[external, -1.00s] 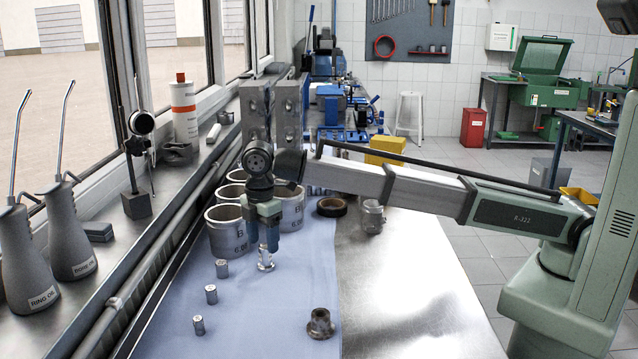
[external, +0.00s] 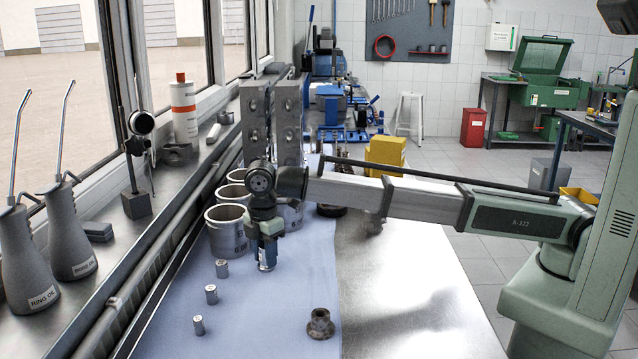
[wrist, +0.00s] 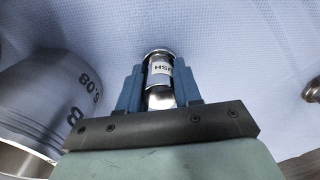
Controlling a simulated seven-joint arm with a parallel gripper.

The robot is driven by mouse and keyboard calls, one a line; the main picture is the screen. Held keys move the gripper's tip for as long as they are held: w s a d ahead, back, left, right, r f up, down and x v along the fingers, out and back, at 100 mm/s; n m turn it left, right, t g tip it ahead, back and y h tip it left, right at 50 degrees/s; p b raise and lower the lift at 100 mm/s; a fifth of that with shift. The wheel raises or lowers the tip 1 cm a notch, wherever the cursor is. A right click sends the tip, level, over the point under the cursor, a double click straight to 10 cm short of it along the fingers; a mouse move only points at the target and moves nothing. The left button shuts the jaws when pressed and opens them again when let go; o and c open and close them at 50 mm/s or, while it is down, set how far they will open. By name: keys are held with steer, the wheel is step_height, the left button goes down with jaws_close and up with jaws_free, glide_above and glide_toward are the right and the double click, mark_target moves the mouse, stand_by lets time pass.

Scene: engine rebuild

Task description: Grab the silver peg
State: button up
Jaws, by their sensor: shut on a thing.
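In the external view my gripper (external: 266,250) points down over the blue mat, and only the peg's lower end (external: 266,266) shows below the fingers. I cannot tell whether the peg touches the mat. Several other small silver pegs (external: 211,294) stand in a row on the mat to the left of my gripper.
Grey cylinder liners (external: 227,232) stand close to the left of and behind my gripper. A rusty flanged part (external: 320,323) sits at the front right of the blue mat (external: 255,325). Oil cans (external: 68,230) stand on the window ledge. The steel bench (external: 405,280) at right is mostly bare.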

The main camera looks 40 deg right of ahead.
jaws_close()
